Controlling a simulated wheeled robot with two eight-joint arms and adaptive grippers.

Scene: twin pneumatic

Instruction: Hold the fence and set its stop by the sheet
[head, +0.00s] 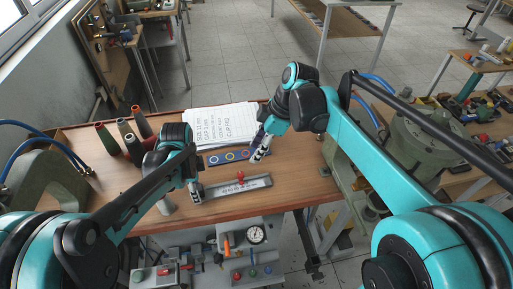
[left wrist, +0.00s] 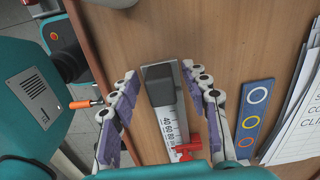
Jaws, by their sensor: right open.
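The fence (head: 236,188) is a silver rail with a scale, lying near the table's front edge. Its red stop (head: 240,178) sits near mid-length and shows in the left wrist view (left wrist: 187,147). The sheet (head: 224,121) is white paper with printed lines, at the back; one line reads CLIP RED. My left gripper (head: 195,192) is at the fence's left end. In the left wrist view its fingers (left wrist: 160,80) lie either side of the dark end block (left wrist: 160,88); I cannot tell whether they touch it. My right gripper (head: 260,150) is open near the ring strip's right end, behind the fence.
A blue strip with coloured rings (head: 230,156) lies between the sheet and fence. Several thread spools (head: 129,139) stand at the back left. A pale cylinder (head: 166,206) stands left of the fence. A panel with a gauge (head: 256,234) is below the table's front edge.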

